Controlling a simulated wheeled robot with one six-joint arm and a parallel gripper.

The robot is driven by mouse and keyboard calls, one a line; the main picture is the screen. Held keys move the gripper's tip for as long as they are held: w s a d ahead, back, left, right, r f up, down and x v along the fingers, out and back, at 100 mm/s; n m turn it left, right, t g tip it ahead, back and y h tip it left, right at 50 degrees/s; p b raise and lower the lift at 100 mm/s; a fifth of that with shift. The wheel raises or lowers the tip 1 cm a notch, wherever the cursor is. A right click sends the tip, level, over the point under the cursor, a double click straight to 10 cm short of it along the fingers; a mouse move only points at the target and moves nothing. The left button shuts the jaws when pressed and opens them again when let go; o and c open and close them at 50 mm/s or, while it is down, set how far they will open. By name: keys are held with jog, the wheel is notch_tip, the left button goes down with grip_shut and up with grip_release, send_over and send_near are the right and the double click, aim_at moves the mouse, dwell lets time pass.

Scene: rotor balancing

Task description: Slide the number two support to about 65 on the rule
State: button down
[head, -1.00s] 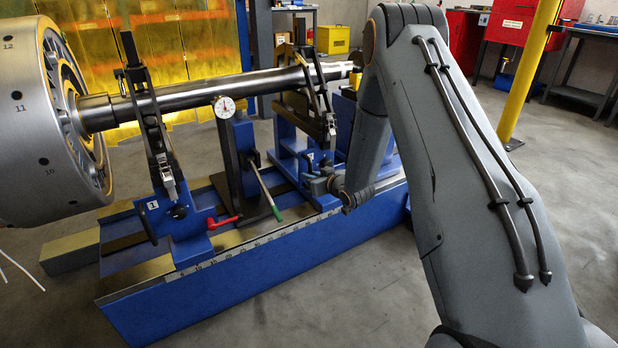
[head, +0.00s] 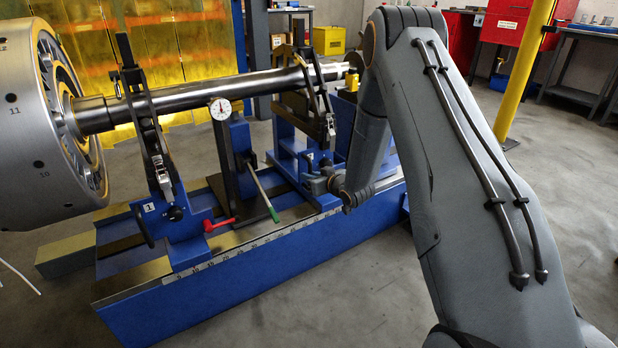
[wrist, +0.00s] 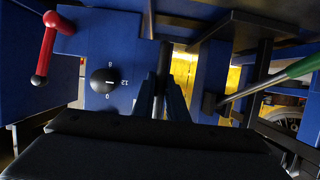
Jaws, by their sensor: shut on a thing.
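The number two support (head: 297,155) is the blue carriage on the right part of the bed, with a dark upright frame and clamp around the shaft (head: 230,87). My gripper (head: 315,184) is low at its front, partly hidden by my wrist. In the wrist view my gripper (wrist: 160,104) is shut on a slim upright bar (wrist: 159,106), in front of a blue body with a black knob (wrist: 104,81). The rule (head: 250,243) runs along the bed's front edge; its figures near this support are too small to read.
The number one support (head: 175,215) stands left, beside the large drum (head: 40,125). Between the supports are a dial gauge (head: 220,109) on a post and a green-handled lever (head: 274,213). A red lever (wrist: 46,48) shows in the wrist view.

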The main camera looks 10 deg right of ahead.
jog(key=shift+w+d, duration=0.2)
jog(key=shift+d, duration=0.4)
jog(key=shift+w+d, duration=0.2)
jog(key=shift+d, duration=0.35)
dwell(0.5)
jog(key=c, duration=1.5)
grip_release()
jog(key=shift+d, duration=0.1)
jog(key=shift+o, duration=0.3)
jog(key=shift+a, duration=0.2)
jog(key=shift+s, duration=0.1)
jog(key=s+d+p, duration=0.2)
jog(key=s+p, duration=0.2)
jog(key=s, duration=0.2)
jog(key=shift+s, duration=0.3)
jog(key=shift+d, duration=0.1)
